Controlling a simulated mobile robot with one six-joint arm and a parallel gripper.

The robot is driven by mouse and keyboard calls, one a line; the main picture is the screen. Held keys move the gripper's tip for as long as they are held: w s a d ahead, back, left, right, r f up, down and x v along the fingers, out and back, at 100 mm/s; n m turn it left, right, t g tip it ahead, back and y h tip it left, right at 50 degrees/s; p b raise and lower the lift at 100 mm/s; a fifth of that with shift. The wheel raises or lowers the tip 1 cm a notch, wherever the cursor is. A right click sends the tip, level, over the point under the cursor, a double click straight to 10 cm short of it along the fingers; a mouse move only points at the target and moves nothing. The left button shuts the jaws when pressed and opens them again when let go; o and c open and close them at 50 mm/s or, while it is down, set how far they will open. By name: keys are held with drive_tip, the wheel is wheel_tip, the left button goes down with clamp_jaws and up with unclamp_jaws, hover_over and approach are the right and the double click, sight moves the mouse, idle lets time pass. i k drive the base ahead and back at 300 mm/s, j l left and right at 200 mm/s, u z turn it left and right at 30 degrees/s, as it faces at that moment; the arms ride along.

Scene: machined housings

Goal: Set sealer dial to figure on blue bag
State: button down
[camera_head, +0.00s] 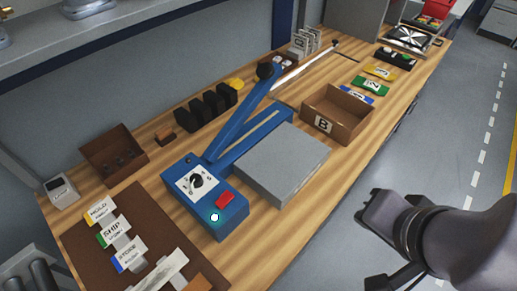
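The blue sealer (213,225) stands on the wooden bench, with its long arm (242,113) raised behind it. Its dial (197,182) is a dark knob on a white plate with small marks, too small to read. A red button (226,199) and a lit white-cyan lamp (214,217) sit on the same face. The blue bag (358,93) lies behind the brown box, partly hidden by it; its figure cannot be read. My gripper (375,212) is at the lower right, off the bench front, well away from the dial. Its fingers do not show clearly.
A grey block or platform (285,165) lies right of the sealer. An open brown box marked B (338,114) stands beyond it, near green (370,86) and yellow (380,72) bags. Labelled tags (115,232) lie on a brown mat. An open brown tray (112,155) stands behind.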

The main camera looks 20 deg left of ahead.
sight(196, 180)
drive_tip(key=k+l+u, duration=0.15)
drive_tip(key=u, duration=1.5)
drive_tip(key=i+l+u, duration=0.1)
drive_tip(key=u, duration=0.4)
drive_tip(key=i+l+u, duration=0.15)
drive_tip(key=u, duration=0.35)
